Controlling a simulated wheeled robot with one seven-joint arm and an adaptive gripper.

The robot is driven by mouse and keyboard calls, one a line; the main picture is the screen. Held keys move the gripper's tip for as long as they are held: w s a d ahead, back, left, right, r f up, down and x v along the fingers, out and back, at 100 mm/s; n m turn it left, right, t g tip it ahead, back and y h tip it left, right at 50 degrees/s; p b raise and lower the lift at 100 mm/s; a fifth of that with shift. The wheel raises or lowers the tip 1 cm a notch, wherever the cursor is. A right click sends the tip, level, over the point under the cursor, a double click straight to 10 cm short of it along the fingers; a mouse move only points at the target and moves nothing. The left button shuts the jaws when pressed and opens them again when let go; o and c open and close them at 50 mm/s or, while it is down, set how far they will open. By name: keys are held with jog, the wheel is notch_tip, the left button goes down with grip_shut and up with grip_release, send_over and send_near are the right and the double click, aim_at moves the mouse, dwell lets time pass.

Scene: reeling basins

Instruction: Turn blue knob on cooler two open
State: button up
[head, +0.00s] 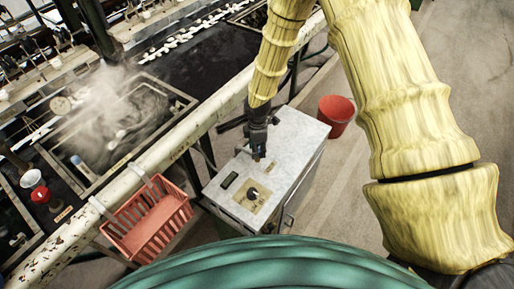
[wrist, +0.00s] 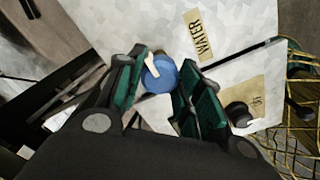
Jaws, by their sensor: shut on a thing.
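The cooler (head: 290,135) is a pale metal box with a speckled top, standing on the floor in the middle of the head view. In the head view the gripper hides the knob. I cannot read a cooler number.
A black knob (head: 253,194) on a tan plate and a dark display (head: 229,180) share the cooler's top. A red basket (head: 150,222) hangs on the cream pipe (head: 120,190) at left. A red bucket (head: 336,112) stands right, with clear floor beyond. Steaming basins lie behind the pipe.

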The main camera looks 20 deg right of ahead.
jog(key=shift+s, duration=0.15)
jog(key=o, duration=1)
jog(key=shift+o, duration=0.2)
jog(key=shift+r, duration=0.5)
notch_tip(320, 180, up, 11)
